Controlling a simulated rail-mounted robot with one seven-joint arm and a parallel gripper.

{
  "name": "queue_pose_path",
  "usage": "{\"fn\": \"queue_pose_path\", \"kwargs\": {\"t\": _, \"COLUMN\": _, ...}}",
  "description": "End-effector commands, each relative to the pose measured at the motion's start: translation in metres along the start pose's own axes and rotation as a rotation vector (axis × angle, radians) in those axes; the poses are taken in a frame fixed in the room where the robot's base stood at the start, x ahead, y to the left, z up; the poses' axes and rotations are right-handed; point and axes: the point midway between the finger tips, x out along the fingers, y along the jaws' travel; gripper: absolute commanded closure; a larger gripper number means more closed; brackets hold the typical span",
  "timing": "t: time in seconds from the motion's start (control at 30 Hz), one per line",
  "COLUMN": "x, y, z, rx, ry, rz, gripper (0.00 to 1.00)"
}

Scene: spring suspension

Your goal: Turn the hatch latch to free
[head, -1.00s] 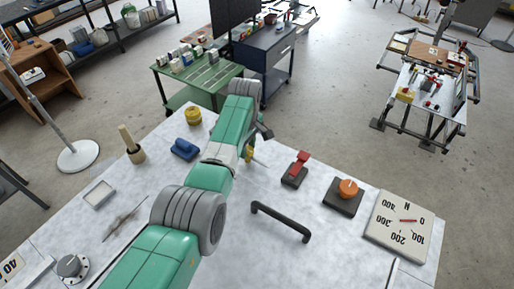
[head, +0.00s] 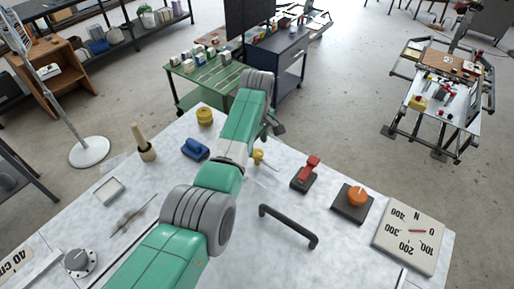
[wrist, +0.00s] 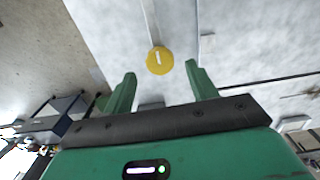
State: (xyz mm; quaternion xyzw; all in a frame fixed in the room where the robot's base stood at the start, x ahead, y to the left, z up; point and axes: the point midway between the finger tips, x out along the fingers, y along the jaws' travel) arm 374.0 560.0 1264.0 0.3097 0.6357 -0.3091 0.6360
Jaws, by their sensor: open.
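A small yellow knob (head: 258,156) with a thin pale bar stands on the bench top beside my forearm, and looks like the hatch latch. In the wrist view the round yellow knob (wrist: 160,61) carries a short white mark, and the pale bar runs away from it toward the top of the picture. My gripper (wrist: 160,71) is open and empty, its green fingers to either side of and just below the knob in the picture. The knob does not look gripped. In the head view my gripper (head: 274,126) is partly hidden by my arm.
A black bar handle (head: 287,225), a red lever (head: 308,168), an orange knob (head: 357,195) and a gauge plate (head: 410,237) lie to the right. A blue block (head: 195,149), a yellow roll (head: 204,116) and a wooden-handled tool (head: 144,143) stand to the left.

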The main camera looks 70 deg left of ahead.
Motion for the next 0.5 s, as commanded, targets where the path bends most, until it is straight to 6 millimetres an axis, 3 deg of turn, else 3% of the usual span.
{"fn": "queue_pose_path", "kwargs": {"t": 0.2, "x": -0.038, "y": 0.001, "z": 0.0, "rx": 0.001, "ry": 0.001, "rz": 0.001, "gripper": 0.43}}
{"fn": "queue_pose_path", "kwargs": {"t": 0.5, "x": -0.049, "y": 0.0, "z": 0.0, "rx": 0.0, "ry": 0.0, "rz": -0.001, "gripper": 0.43}}
